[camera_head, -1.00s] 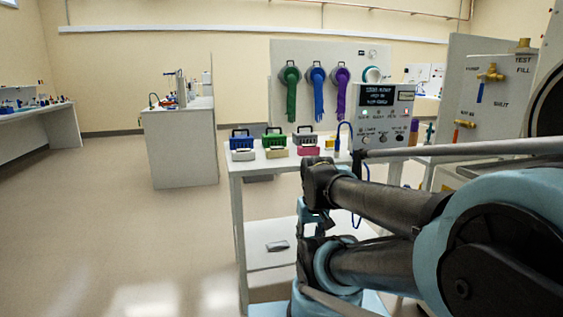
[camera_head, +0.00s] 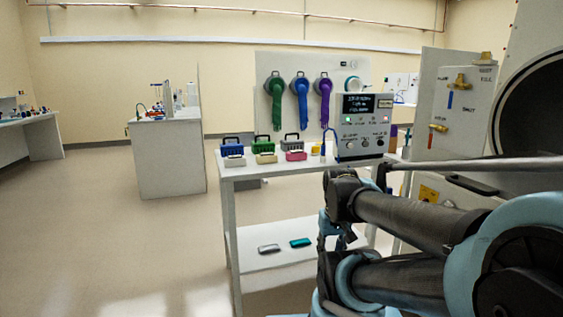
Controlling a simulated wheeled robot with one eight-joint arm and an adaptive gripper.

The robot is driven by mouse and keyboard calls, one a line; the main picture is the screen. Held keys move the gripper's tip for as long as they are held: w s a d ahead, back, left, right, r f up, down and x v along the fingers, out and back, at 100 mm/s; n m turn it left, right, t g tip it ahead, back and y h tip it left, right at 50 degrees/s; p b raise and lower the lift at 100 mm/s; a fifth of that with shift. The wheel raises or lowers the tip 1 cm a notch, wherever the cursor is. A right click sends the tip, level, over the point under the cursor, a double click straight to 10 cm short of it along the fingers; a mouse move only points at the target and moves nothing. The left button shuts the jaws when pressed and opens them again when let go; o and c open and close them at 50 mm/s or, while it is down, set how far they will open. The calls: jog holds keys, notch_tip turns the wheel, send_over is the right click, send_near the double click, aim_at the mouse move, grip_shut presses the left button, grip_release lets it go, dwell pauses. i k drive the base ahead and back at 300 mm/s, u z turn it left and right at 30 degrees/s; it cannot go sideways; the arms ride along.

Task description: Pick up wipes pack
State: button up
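No label reading wipes shows. Two small flat packs lie on the lower shelf of the white table: a grey-white one (camera_head: 269,249) and a teal one with dark ends (camera_head: 300,243). They lie side by side and apart, and I cannot tell which is the wipes pack. My folded arm fills the lower right, to the right of the packs, and touches neither. I cannot make out my gripper's fingers among the arm links.
The white table (camera_head: 229,223) carries blue, green and grey carriers (camera_head: 292,141), small boxes and a control box (camera_head: 363,127) on top. Another bench (camera_head: 170,163) stands at left. The floor between is open.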

aim_at(266, 157)
jog(key=z, duration=0.1)
jog(key=i, duration=1)
jog(key=u, duration=0.05)
